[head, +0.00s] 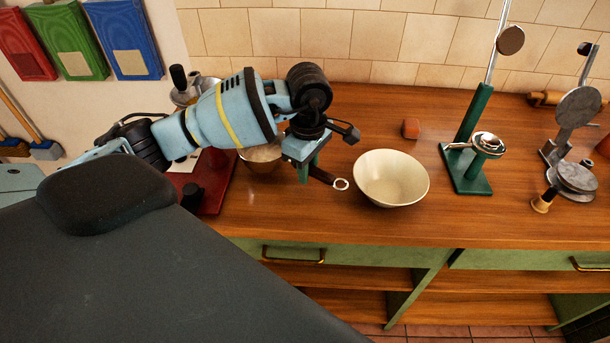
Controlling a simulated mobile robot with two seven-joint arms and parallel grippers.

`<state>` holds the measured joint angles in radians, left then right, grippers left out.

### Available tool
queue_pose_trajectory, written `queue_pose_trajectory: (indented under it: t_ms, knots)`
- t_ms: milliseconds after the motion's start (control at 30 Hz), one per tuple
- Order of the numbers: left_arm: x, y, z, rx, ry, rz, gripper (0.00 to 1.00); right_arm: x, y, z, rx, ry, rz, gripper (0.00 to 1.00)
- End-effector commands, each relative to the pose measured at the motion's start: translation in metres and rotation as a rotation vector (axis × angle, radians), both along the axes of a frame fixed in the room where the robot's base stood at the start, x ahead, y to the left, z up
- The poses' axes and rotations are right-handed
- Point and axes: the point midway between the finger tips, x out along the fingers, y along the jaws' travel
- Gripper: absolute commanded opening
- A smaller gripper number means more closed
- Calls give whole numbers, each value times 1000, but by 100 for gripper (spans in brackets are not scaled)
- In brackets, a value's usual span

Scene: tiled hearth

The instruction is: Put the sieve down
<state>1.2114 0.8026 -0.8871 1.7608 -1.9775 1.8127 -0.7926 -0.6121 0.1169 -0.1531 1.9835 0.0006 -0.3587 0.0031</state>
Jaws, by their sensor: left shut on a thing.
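My left gripper (308,168) points down over the wooden counter and is shut on the dark handle of the sieve. The sieve's handle (321,175) shows just right of the fingers and ends in a pale ring. A round, brownish bowl shape (262,156) with a pale inside shows left of the fingers, partly hidden by my arm. I cannot tell whether it is the sieve's basket, a separate bowl, or both together. Whether the sieve touches the counter is also unclear. My right gripper is not in view.
A cream bowl (391,178) stands close to the right of the ring. A green stand (467,150) and a grey metal device (573,150) stand further right. The counter (330,218) is clear in front, down to its edge.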

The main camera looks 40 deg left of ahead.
Motion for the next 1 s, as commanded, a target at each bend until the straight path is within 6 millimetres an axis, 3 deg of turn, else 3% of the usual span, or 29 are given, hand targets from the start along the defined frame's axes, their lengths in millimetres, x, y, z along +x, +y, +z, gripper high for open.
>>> queue_pose_trajectory:
  t_ms: [67,300,733,767,900,1000]
  knots:
    - [3,9,1,2,-2,6,0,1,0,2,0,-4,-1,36]
    - [3,9,-32,1,-1,2,0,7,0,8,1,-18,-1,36]
    - [3,9,-40,1,-1,2,0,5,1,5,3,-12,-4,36]
    - [3,9,-39,1,-1,2,25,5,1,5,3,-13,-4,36]
    - [3,9,-39,1,-1,2,43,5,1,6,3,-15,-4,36]
    - [3,9,-38,1,-1,2,43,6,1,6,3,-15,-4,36]
